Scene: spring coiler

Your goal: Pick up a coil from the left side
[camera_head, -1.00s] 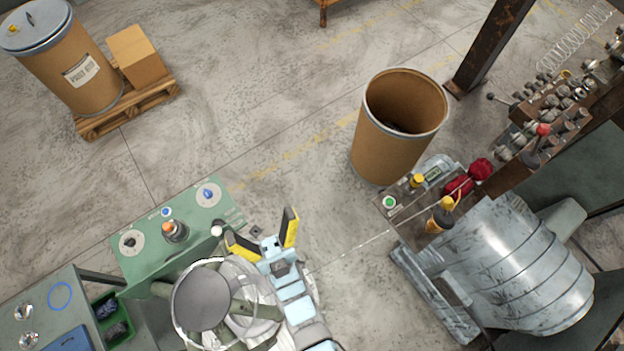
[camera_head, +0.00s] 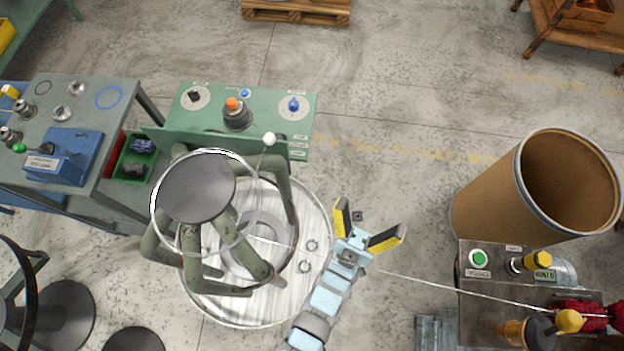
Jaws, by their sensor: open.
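My gripper (camera_head: 371,217) is open and empty, its yellow-and-black fingers spread, over bare floor just right of the round wire turntable. On the grey table (camera_head: 50,92) at the left are small shiny silver pieces (camera_head: 68,101), a blue ring (camera_head: 109,97) and a dark ring (camera_head: 42,87). I cannot tell whether the silver pieces are coils.
The turntable's green frame (camera_head: 250,262) rises beside my arm. A green control panel (camera_head: 274,110) stands behind it, with a small green bin (camera_head: 134,158) to its left. A brown barrel (camera_head: 485,200) and a machine control box (camera_head: 480,298) stand at right. A thin wire runs rightward near my gripper.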

